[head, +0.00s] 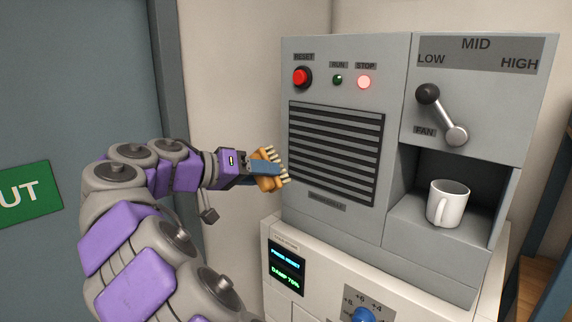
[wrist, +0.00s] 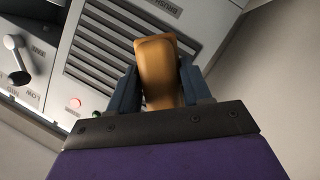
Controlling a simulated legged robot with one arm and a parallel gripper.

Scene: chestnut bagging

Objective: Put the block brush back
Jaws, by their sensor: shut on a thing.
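My gripper (head: 264,169) is shut on the block brush (head: 268,184), which has an orange-brown wooden body and pale bristle tufts. The bristles face right, toward the slatted vent (head: 337,152) of the grey machine. The brush is just left of the machine's front; I cannot tell whether it touches. In the wrist view the brush's wooden body (wrist: 158,66) stands between the two blue-grey fingers (wrist: 160,85), with the vent slats behind it. The place where the brush belongs cannot be made out.
The grey machine has a red reset button (head: 301,77), a lit stop light (head: 364,82) and a fan lever (head: 442,114). A white mug (head: 447,204) stands in its recess. Below is a cream unit with a display (head: 287,268) and a blue knob (head: 363,314). A door is at left.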

